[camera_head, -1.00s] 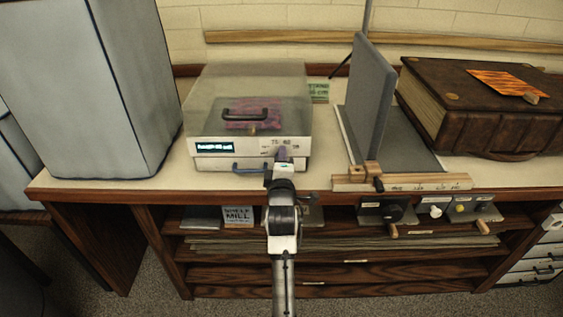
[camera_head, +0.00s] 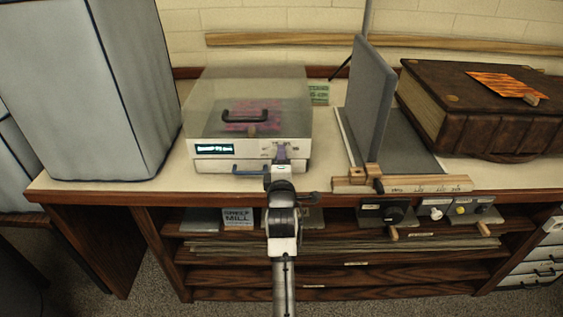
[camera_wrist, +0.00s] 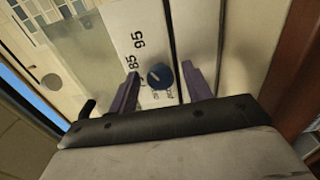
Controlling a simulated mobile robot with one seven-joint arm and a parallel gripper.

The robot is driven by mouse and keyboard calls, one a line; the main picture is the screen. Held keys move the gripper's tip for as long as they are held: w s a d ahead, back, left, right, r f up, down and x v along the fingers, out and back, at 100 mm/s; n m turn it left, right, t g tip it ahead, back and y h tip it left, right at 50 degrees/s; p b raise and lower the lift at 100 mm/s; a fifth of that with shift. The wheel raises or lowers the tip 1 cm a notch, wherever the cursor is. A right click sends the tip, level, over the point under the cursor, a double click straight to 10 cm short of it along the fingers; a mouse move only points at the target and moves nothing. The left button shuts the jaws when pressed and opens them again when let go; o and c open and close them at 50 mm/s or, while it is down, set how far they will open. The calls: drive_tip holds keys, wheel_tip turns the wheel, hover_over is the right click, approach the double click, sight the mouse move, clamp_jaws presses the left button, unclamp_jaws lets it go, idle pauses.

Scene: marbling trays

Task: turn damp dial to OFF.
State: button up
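The dial is a dark blue round knob (camera_wrist: 160,75) with a pale pointer line, in the wrist view. It sits on the white front panel of a box with a clear lid (camera_head: 254,100). The numbers 85 and 95 are printed beside it; smaller marks near it are too small to read. My gripper (camera_wrist: 161,72) is open, with one purple finger on each side of the knob and visible gaps between. In the head view my gripper (camera_head: 281,153) is at the right part of the panel and hides the knob.
A lit display (camera_head: 214,149) and a blue handle (camera_head: 249,169) are on the box front. A tall grey block (camera_head: 95,90) stands left. Black and white knobs (camera_head: 395,213) are below the counter.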

drive_tip(key=s+b, duration=0.3)
drive_tip(key=s, duration=1)
drive_tip(key=shift+s, duration=0.4)
